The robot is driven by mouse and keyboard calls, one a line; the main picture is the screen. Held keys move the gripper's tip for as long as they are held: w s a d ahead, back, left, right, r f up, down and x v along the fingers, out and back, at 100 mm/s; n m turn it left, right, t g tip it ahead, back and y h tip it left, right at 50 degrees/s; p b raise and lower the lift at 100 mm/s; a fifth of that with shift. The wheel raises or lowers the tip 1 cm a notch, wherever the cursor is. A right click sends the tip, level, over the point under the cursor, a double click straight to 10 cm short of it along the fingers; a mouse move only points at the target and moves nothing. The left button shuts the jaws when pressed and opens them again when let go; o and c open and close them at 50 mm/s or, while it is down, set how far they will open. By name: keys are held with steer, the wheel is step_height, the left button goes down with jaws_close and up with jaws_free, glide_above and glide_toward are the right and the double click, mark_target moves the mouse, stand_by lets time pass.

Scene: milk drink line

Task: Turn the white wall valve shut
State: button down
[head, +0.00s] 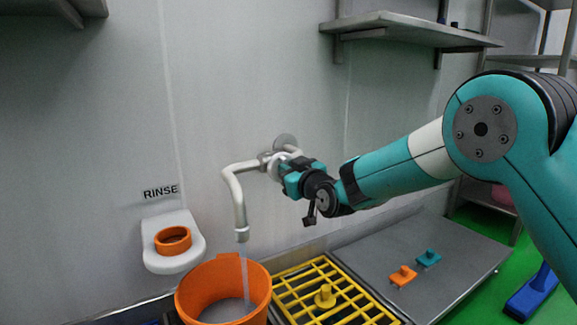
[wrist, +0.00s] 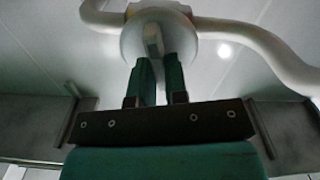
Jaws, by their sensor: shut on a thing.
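The white wall valve (wrist: 130,42) sits on the pipe; in the head view it is mostly hidden behind my gripper (head: 284,168). In the wrist view my gripper (wrist: 162,66) has its two green fingers closed on the valve's pale handle (wrist: 152,38). The pale bent spout pipe (head: 236,192) runs left from the valve and turns down. A thin stream of water (head: 245,275) falls from its end into the orange bucket (head: 200,284). Liquid shows in the bucket.
A white wall holder with an orange ring (head: 172,241) is left, under the word RINSE. A yellow grate (head: 346,302) is right of the bucket. Small orange (head: 402,276) and teal (head: 428,259) pieces lie on the grey counter (head: 455,255). A metal shelf (head: 405,29) hangs above my arm.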

steer(key=shift+d+r+m+p, duration=0.1)
steer(key=shift+m+p, duration=0.6)
steer(key=shift+m, duration=0.5)
steer(key=c, duration=1.1)
jaws_free()
steer(key=shift+c, duration=0.2)
steer(key=v, duration=1.7)
